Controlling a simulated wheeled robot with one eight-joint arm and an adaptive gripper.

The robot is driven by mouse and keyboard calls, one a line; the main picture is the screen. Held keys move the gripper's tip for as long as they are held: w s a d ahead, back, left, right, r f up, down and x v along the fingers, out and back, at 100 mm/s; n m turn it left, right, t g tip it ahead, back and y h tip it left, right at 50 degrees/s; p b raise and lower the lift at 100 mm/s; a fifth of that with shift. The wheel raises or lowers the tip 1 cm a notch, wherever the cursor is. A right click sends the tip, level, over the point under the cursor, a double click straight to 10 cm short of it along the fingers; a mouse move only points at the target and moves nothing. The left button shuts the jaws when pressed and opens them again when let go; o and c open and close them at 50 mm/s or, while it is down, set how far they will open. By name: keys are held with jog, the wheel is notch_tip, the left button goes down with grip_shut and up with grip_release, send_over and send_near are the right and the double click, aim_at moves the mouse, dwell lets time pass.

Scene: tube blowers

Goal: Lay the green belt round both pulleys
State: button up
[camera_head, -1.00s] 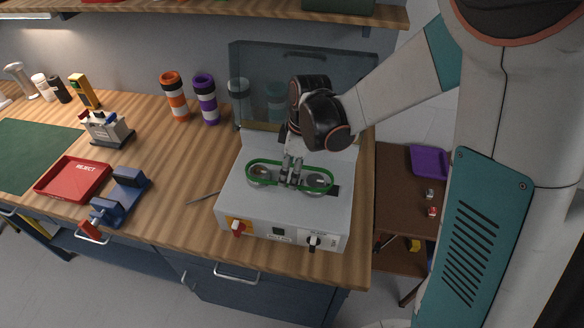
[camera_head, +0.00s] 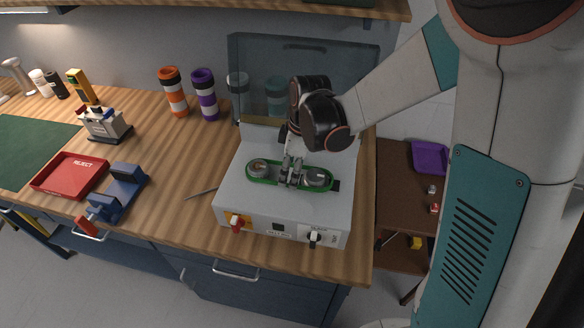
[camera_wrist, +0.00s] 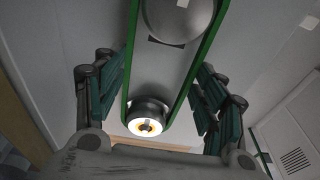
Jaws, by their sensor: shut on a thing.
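The green belt (camera_head: 263,185) is a long loop on top of the grey machine box (camera_head: 235,200). In the head view it encircles the left pulley (camera_head: 258,166) and the right pulley (camera_head: 315,177), low around them. In the wrist view the belt (camera_wrist: 194,75) runs along both sides of a large round pulley (camera_wrist: 180,18) and a smaller-looking one (camera_wrist: 147,115). My gripper (camera_head: 291,180) points down between the pulleys, shut on the belt's middle, with its fingers (camera_wrist: 162,80) outside the two runs. Whether the belt is fully seated is hard to tell.
A clear panel (camera_head: 330,60) stands behind the machine. A red switch (camera_head: 236,224) and a black knob (camera_head: 314,237) are on its front. Orange (camera_head: 172,90) and purple (camera_head: 205,95) cylinders, a red tray (camera_head: 68,175) and a blue fixture (camera_head: 122,190) are left.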

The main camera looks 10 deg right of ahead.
jog(key=o, duration=1.1)
jog(key=shift+o, duration=0.2)
notch_tip(320, 180, up, 12)
jog(key=d, duration=0.1)
jog(key=shift+s+d, duration=0.35)
jog(key=shift+s, duration=0.05)
jog(key=shift+s, duration=0.1)
jog(key=s+d+m+t+b, duration=0.3)
jog(key=s+m, duration=0.3)
jog(key=s, duration=0.2)
jog(key=s+d+f+m+t+h+b, duration=0.1)
jog(key=s+d+m+t+b, duration=0.2)
jog(key=s+d+m, duration=0.2)
jog(key=s+m, duration=0.2)
jog(key=s, duration=0.1)
jog(key=shift+d+f+m+t+h, duration=0.15)
jog(key=shift+d+m+t+h, duration=0.05)
jog(key=shift+m+t+h, duration=0.1)
